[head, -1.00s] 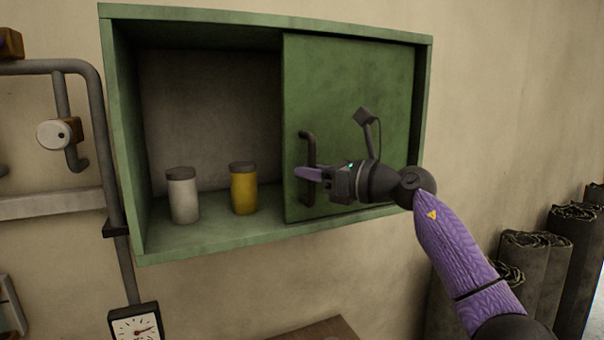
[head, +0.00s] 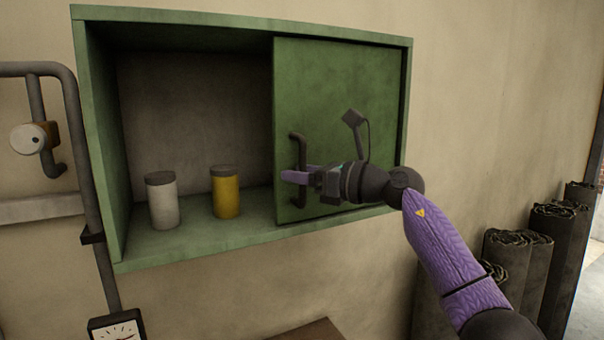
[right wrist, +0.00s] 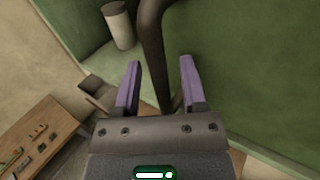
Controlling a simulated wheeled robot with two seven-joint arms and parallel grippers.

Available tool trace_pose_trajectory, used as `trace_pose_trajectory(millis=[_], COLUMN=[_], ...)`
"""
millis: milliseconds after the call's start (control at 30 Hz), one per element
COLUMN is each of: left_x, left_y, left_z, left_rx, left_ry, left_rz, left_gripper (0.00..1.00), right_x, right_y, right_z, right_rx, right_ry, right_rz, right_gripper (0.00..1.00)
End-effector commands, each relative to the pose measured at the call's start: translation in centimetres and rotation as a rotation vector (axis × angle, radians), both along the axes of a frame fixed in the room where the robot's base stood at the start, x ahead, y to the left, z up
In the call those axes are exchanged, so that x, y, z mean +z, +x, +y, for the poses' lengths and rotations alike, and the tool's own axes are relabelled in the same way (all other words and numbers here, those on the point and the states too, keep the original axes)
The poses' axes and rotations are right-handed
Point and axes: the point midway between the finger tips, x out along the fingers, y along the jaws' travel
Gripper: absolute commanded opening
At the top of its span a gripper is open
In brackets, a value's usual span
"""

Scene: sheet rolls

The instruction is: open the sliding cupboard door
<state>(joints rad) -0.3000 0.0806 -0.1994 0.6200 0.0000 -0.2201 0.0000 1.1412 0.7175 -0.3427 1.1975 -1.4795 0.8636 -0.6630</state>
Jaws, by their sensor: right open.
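The green cupboard (head: 95,150) hangs on the wall. Its left part is open, and its green sliding door (head: 345,95) covers the right part. The dark upright bar handle (head: 299,150) is near the door's left edge. My right gripper (head: 290,177) is at the handle's lower half, its purple fingers pointing left. In the right wrist view the open fingers (right wrist: 160,88) stand either side of the handle (right wrist: 150,40), with space showing around the bar. I cannot tell whether a finger touches it. My left gripper is not in view.
A white jar (head: 163,203) and a yellow jar (head: 226,195) with dark lids stand in the cupboard's open part. Pipes (head: 85,170) run along the wall at left. Dark rolls (head: 510,270) stand at lower right. A wooden table (right wrist: 40,140) shows below.

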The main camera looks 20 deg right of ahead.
Motion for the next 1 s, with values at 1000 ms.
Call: trace_pose_trajectory(millis=[1000], left_x=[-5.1], left_y=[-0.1], left_z=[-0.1], left_rx=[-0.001], left_ry=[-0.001], left_rz=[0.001], left_gripper=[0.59], right_x=[0.0], right_y=[-8.0], right_z=[-5.8], right_rx=[0.0], right_ry=[0.0], right_rz=[0.0], right_gripper=[0.53])
